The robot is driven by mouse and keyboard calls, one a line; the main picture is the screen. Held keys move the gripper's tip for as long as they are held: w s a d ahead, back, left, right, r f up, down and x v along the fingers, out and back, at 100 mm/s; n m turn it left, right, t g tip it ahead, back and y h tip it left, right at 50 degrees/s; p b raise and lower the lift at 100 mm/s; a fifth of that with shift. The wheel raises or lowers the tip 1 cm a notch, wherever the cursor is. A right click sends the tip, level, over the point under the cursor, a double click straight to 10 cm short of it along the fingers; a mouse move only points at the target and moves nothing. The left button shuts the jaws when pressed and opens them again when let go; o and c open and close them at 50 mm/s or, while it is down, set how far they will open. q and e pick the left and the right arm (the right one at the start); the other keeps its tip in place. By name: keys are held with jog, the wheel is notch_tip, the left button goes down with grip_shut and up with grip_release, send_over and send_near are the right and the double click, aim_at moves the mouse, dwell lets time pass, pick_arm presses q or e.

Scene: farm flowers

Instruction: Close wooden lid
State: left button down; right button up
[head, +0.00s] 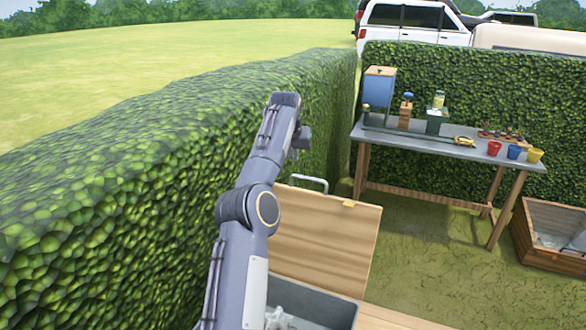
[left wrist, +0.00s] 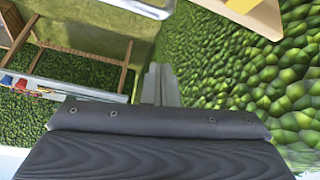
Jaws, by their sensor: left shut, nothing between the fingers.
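The wooden lid (head: 325,240) stands open and tilted back behind a grey-lined box (head: 318,306). A metal handle (head: 305,180) shows at the lid's upper edge. My left gripper (head: 303,138) is raised above the lid's upper left, beside the hedge, apart from the lid. In the left wrist view, the left gripper's fingers (left wrist: 162,84) are together and empty. Part of the lid (left wrist: 262,18) shows at the top right there, with the pale handle (left wrist: 140,8) at the top. My right gripper is out of view.
A tall hedge (head: 130,170) runs close along my left arm. A work table (head: 430,148) with colored pots and tools stands at the back right. A wooden crate (head: 535,240) is at the right edge. Grass between box and table is clear.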

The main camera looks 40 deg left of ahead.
pick_arm(q)
jog(key=shift+s+d+f, duration=0.25)
jog(key=shift+s+f, duration=0.1)
jog(key=shift+f, duration=0.2)
jog(key=shift+s+d+f, duration=0.25)
jog(key=shift+s+f, duration=0.05)
jog(key=shift+f, duration=0.3)
jog(key=shift+s+d+f, duration=0.25)
jog(key=shift+s+f, duration=0.1)
jog(key=shift+f, duration=0.2)
